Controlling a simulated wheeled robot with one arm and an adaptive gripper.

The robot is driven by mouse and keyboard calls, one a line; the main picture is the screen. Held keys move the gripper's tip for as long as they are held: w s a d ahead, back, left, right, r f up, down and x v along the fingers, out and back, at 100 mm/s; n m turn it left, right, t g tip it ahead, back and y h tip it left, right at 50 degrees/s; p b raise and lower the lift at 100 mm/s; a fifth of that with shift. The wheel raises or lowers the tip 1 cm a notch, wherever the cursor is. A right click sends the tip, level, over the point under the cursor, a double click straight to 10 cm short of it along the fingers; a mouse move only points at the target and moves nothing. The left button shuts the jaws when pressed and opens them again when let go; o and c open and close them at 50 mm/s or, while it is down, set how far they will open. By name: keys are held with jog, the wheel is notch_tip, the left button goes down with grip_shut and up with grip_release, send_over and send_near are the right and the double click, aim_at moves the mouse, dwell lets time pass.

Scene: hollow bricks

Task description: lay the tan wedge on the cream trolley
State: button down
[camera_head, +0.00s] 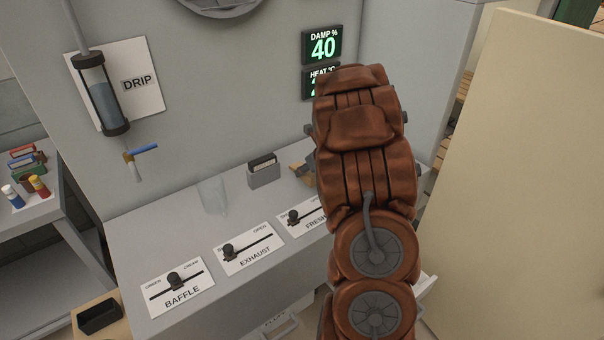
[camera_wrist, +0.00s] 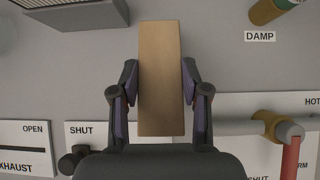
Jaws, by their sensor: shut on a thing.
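The tan wedge (camera_wrist: 160,85) stands out between the two dark fingers of my gripper (camera_wrist: 161,78) in the wrist view. The fingers press on its left and right sides, and it is held over the grey console top. In the head view my copper-coloured arm hides most of the gripper, and only a small tan and dark part shows beside it. I cannot make out a cream trolley in either view.
The grey console (camera_head: 150,230) carries the BAFFLE (camera_head: 177,285) and EXHAUST (camera_head: 247,249) sliders, a clear beaker (camera_head: 212,196) and a grey holder (camera_head: 264,171). A large cream panel (camera_head: 520,170) stands at right. A grey shelf (camera_head: 35,215) with small bottles is at left.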

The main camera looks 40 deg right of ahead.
aim_at(304, 175)
jog(key=shift+w+a+p, duration=0.1)
jog(key=shift+w+p, duration=0.25)
jog(key=shift+w, duration=0.35)
jog(key=shift+s+f, duration=0.1)
jog(key=shift+f, duration=1.75)
jog(key=shift+f, duration=0.2)
jog(key=c, duration=0.6)
grip_release()
jog(key=shift+r, duration=0.1)
jog(key=shift+o, duration=0.2)
jog(key=shift+r, duration=0.2)
jog(key=b+v, duration=0.2)
jog(key=v, duration=1)
jog(key=shift+b, duration=0.35)
